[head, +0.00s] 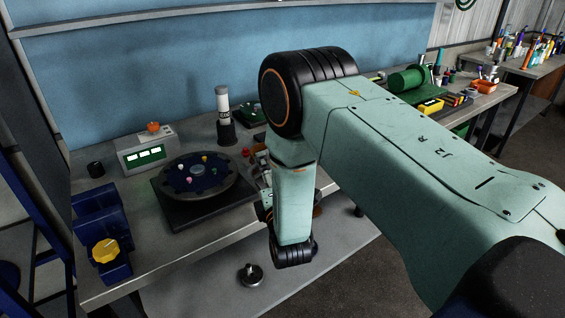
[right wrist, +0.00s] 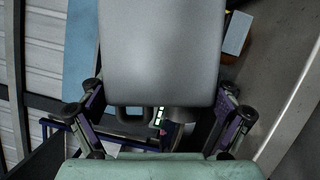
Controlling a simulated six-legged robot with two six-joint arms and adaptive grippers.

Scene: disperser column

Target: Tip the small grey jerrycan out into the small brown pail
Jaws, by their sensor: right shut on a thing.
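The grey jerrycan (right wrist: 160,50) fills the upper middle of the right wrist view. My right gripper (right wrist: 160,100) is shut on it, with one finger on each side. In the head view my right arm reaches across from the right and hides the jerrycan and most of the gripper. A small brownish edge (head: 318,208) shows beside the arm's lower link; I cannot tell whether it is the brown pail. The pail is not clearly seen in either view. My left gripper is not in view.
On the grey bench stand a dark round disc with coloured pegs (head: 200,175), a control box (head: 147,150) with green displays, a black-and-white bottle (head: 224,115) and blue blocks with a yellow knob (head: 105,250). The bench front edge between disc and blocks is clear.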

